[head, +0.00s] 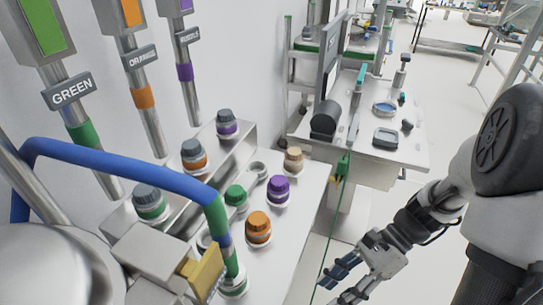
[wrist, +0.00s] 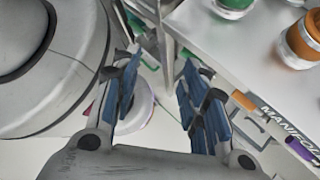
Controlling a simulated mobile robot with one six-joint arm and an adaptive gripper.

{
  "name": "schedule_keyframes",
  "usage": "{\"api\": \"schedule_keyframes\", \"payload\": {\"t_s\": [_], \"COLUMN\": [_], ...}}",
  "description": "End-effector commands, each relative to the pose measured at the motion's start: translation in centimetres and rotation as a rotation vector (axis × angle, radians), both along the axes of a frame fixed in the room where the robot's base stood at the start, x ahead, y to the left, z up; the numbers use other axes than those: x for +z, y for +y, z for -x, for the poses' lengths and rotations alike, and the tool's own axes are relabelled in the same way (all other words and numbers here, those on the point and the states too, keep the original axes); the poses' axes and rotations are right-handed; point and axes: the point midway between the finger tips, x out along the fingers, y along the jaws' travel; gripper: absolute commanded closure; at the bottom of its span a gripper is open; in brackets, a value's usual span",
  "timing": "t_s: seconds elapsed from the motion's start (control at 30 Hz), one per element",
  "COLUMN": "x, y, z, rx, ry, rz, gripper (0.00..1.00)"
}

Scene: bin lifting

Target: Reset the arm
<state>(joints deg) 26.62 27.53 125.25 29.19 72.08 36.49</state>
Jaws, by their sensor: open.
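My arm comes in from the right in the head view and reaches down beside the bench. My gripper (head: 336,281) hangs low over the floor, right of the front end of the white bench (head: 300,190). In the wrist view my gripper (wrist: 157,78) has its blue-padded fingers spread apart, with nothing between them. Part of the floor and a round white and red thing (wrist: 138,108) show behind the fingers. The gripper touches no object that I can make out.
Capped containers stand on the bench, among them an orange one (head: 258,228) and a purple one (head: 279,190). A blue hose (head: 120,162) arches at left. A second workstation (head: 400,150) stands behind. The bench edge marked MANIFOLD (wrist: 290,125) is close right of my fingers. Open floor lies right.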

Motion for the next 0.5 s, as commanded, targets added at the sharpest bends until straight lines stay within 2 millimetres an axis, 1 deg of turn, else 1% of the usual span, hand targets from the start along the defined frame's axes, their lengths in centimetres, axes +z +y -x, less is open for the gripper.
{"api": "schedule_keyframes", "payload": {"t_s": [0.03, 0.1, 0.5], "x": [1.5, 3.1, 11.1], "y": [0.2, 0.2, 0.3], "z": [0.2, 0.6, 3.2], "rx": [0.083, 0.197, 0.866], "ry": [-0.090, -0.204, -0.819], "rz": [0.046, 0.101, 0.411], "gripper": [0.60, 0.60, 0.60]}}
